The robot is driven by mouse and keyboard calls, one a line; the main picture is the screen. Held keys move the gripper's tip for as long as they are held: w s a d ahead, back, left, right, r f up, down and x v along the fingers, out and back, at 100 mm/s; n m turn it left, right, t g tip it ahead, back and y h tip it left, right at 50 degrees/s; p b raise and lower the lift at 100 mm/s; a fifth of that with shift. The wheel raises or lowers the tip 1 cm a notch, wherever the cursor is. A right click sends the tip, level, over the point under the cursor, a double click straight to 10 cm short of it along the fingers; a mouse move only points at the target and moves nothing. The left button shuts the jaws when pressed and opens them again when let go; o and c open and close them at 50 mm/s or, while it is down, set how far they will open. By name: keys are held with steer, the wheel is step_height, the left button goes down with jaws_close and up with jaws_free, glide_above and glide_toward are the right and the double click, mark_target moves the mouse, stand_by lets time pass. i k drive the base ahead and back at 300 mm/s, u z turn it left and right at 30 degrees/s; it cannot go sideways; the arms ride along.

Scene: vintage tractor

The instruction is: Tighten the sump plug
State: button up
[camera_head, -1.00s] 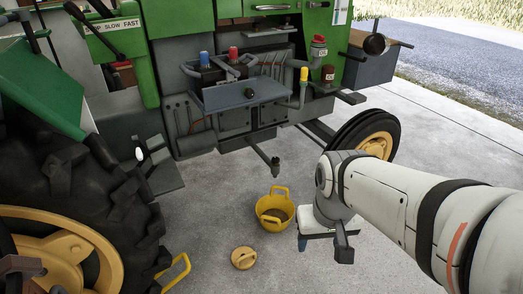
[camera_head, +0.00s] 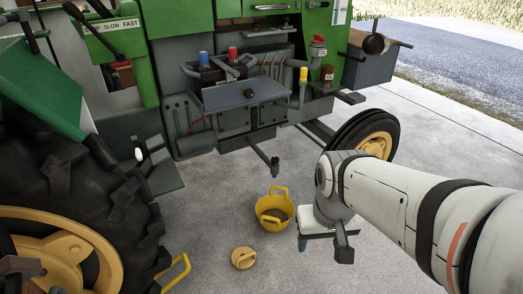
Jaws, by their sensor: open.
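The green and grey tractor (camera_head: 225,130) stands at the back, with its lower engine side facing me. I cannot make out the sump plug on it; the underside is in shadow and partly hidden. A dark rod with a blunt end (camera_head: 274,164) sticks out low from the tractor. My gripper (camera_head: 323,247) hangs at the end of my arm, low at right of centre, and points down. It is open, and I see nothing between its jaws. It is in front of the tractor and apart from it.
The big rear tyre (camera_head: 75,190) fills the left; a small front wheel (camera_head: 376,145) stands behind my arm. Bare concrete (camera_head: 215,225) lies between.

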mark_target(276, 160)
steer(key=u, duration=0.2)
steer(key=k, duration=0.3)
steer(key=z, duration=0.5)
steer(key=i, duration=1.45)
